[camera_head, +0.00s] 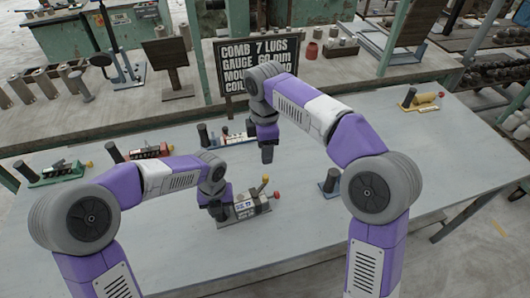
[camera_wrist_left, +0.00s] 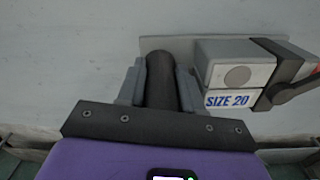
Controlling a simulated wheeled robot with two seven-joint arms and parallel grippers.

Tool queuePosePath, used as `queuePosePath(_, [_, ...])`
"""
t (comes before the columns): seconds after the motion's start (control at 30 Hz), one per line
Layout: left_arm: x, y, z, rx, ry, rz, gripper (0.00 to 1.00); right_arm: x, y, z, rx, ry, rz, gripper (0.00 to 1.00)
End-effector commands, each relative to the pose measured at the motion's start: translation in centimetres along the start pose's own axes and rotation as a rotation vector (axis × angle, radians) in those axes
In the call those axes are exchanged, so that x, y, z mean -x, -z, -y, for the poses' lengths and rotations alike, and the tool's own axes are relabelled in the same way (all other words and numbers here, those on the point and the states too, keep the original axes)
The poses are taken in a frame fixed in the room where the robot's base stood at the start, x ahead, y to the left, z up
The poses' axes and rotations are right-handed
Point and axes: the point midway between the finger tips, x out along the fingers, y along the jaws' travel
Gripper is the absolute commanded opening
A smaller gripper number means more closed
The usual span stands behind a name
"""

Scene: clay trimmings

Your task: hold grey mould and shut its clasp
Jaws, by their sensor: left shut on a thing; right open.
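The grey mould (camera_head: 246,208) sits on the table in front of me. In the left wrist view it is a grey block (camera_wrist_left: 233,75) labelled "SIZE 20". A dark upright post (camera_wrist_left: 160,82) stands at its left end. My left gripper (camera_head: 217,208) is shut on this post; its fingers (camera_wrist_left: 160,88) press on both sides. A dark clasp strap (camera_wrist_left: 288,70) crosses the block and is cut off at the picture's right edge. In the head view a red knob (camera_head: 277,195) and a yellow-tipped lever (camera_head: 265,181) show at the mould's right end. My right gripper (camera_head: 267,152) is open and empty, above and behind the mould.
Other moulds stand on the table: green (camera_head: 57,172), red (camera_head: 147,153), yellow (camera_head: 424,101), and a blue one (camera_head: 330,184) partly behind my right arm. A black sign (camera_head: 262,62) stands at the back. The table (camera_head: 275,240) is clear in front of the mould.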

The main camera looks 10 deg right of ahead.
Motion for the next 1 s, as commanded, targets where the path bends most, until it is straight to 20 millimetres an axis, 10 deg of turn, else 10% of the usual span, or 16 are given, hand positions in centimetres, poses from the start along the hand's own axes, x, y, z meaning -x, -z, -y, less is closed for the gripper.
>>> queuePosePath(0.27, [0.1, -0.1, 0.1, 0.000, 0.002, 0.003, 0.00, 0.0, 0.0, 0.0, 0.000, 0.000, 0.000, 0.48])
queuePosePath(0.3, [0.1, -0.1, 0.1, 0.000, 0.002, 0.003, 0.40, 0.0, 0.0, 0.0, 0.000, 0.000, 0.000, 0.48])
queuePosePath(0.47, [0.1, 0.0, 0.1, 0.000, 0.001, 0.002, 0.64, 0.0, 0.0, 0.0, 0.000, 0.000, 0.000, 0.48])
queuePosePath(1.0, [3.9, -0.1, 0.0, 0.001, 0.002, 0.006, 0.65, -0.1, 0.0, 0.0, 0.000, 0.000, 0.000, 0.48])
